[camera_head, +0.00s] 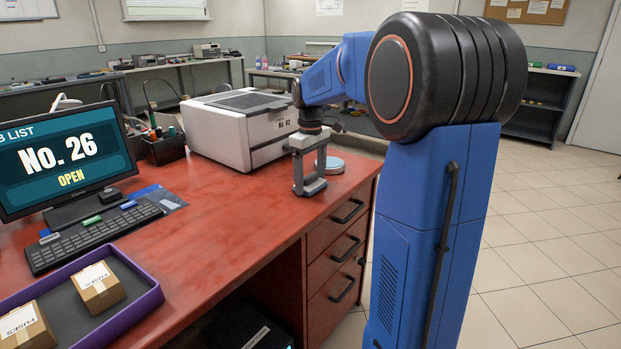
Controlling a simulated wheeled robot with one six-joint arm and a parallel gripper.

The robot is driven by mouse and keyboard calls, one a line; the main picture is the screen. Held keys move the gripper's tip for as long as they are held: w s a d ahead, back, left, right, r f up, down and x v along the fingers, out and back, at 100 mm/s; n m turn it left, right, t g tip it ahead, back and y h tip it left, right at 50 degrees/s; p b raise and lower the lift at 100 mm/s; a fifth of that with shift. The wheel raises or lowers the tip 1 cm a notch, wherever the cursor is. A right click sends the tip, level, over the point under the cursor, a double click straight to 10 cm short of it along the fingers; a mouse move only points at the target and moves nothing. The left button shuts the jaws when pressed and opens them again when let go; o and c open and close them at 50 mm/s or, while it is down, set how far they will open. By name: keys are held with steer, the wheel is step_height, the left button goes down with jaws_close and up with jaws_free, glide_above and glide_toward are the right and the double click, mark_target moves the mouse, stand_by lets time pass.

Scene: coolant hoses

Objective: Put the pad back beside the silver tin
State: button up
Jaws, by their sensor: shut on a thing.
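My gripper (310,184) is at the right end of the red desk, pointing down, its two fingers set apart. It is shut on a small grey piece low between the fingertips, which I take to be the pad (313,186). The pad is at or just above the desk top; I cannot tell if it touches. The silver tin (334,166), round and low with a pale top, stands on the desk just behind and to the right of my gripper. The fingers hide part of the tin's left side.
A white boxy machine (226,133) stands behind and left of my gripper. The desk's right edge and drawers (337,254) are close by. A monitor (62,160), a keyboard (92,237) and a purple-rimmed tray (152,300) with fuse boxes are left. The middle of the desk is clear.

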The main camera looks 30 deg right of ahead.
mark_target(310, 175)
steer(key=o, duration=1.2)
steer(key=shift+r, duration=0.1)
step_height(310, 175, up, 12)
steer(key=s+a+f+t, duration=0.1)
steer(key=s+a, duration=0.5)
steer(key=s, duration=0.1)
steer(key=s+a+f+m+t, duration=0.2)
steer(key=s+a+f, duration=0.3)
steer(key=s+f, duration=0.3)
steer(key=s+a+f+m+t, duration=0.1)
steer(key=s+a+f, duration=0.3)
steer(key=s+f, duration=0.4)
steer(key=s+m, duration=0.1)
steer(key=s, duration=0.6)
steer(key=shift+a+f+t, duration=0.35)
steer(key=shift+a+t, duration=0.05)
